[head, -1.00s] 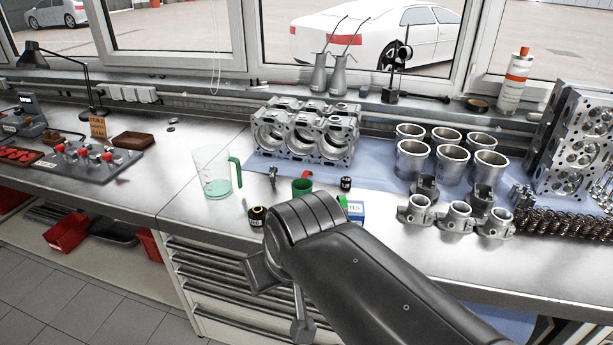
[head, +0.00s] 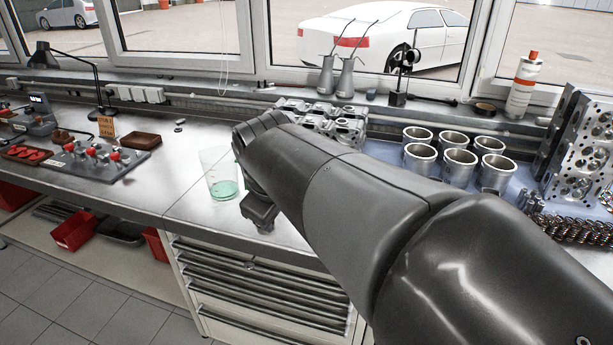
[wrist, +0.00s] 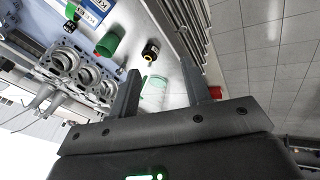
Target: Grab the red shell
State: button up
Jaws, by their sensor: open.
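Several small red curved pieces, which look like the red shells, lie in a dark red tray (head: 46,151) at the far left of the bench. The red shells (head: 22,152) are too small to make out in detail. My gripper (head: 262,218) is over the bench front right of the beaker, well to the right of the red shells. In the wrist view its two fingers (wrist: 161,75) are apart with nothing held between them. The red shells cannot be made out in the wrist view.
A clear beaker (head: 222,178) with green liquid stands just left of my gripper. A fixture with red knobs (head: 95,158) stands beside the tray. The wrist view shows a green cup (wrist: 107,43) and black bottle (wrist: 151,50).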

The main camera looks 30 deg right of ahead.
jog(key=w+d+f+n+h, duration=0.1)
jog(key=w+d+f+n, duration=0.1)
jog(key=w+d+n, duration=0.5)
jog(key=w+d+f+n+g+h, duration=0.1)
jog(key=w+d+f+n, duration=0.15)
jog(key=w, duration=0.85)
jog(key=w+d+f+n, duration=0.1)
jog(key=w+d+n, duration=0.45)
jog(key=w, duration=0.35)
jog(key=w+d+f+n, duration=0.1)
jog(key=w+d+f, duration=0.2)
jog(key=d+f, duration=0.1)
jog(key=w+d+f+n, duration=0.1)
jog(key=w+d+f, duration=0.2)
jog(key=f, duration=0.4)
jog(key=w+d+f+n, duration=0.1)
jog(key=w+d+f, duration=0.3)
jog(key=d+f, duration=0.1)
jog(key=shift+d+f+n+g+h, duration=0.2)
jog(key=shift+d+n+g+h, duration=0.1)
jog(key=shift+d+n+h, duration=0.1)
jog(key=shift+c, duration=0.3)
jog(key=shift+r, duration=0.1)
grip_shut()
